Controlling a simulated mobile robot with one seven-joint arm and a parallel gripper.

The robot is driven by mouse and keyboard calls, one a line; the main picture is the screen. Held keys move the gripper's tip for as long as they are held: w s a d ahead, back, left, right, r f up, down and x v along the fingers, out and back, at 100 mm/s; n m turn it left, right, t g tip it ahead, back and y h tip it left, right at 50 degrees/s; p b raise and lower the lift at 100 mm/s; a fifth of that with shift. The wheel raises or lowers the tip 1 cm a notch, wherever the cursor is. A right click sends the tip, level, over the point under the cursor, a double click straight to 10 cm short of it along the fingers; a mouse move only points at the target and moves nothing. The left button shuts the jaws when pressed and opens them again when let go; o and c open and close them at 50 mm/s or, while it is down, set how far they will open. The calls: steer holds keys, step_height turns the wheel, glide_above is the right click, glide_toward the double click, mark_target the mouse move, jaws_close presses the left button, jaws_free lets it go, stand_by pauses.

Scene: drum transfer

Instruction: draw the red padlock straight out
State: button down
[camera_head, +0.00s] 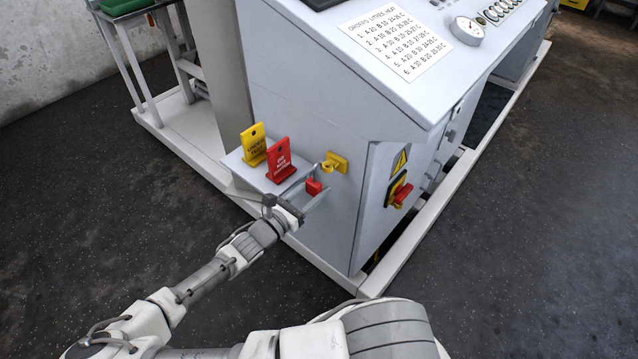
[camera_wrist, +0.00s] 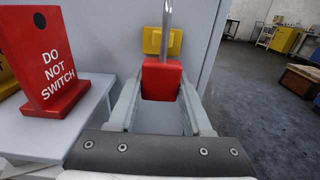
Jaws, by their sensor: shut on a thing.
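The red padlock (camera_head: 313,187) is between the fingertips of my gripper (camera_head: 316,183), at the side of the grey cabinet. In the wrist view the padlock (camera_wrist: 161,80) sits between both fingers of my gripper (camera_wrist: 160,90), which are shut on its red body. Its metal shackle (camera_wrist: 167,20) rises out of the top of the view. A yellow bracket (camera_head: 338,162) is fixed to the cabinet wall just behind the padlock, and it also shows in the wrist view (camera_wrist: 152,41). Whether the shackle is still through the bracket I cannot tell.
A red tag (camera_head: 280,162) and a yellow tag (camera_head: 254,146) stand on a small grey shelf (camera_head: 236,163) left of my gripper. A red and yellow rotary switch (camera_head: 400,192) is on the cabinet's (camera_head: 300,90) right face. The floor at right is clear.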

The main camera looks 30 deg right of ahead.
mark_target(311, 192)
steer(key=shift+p+v, duration=0.6)
steer(key=shift+v, duration=2.6)
steer(key=shift+r, duration=0.15)
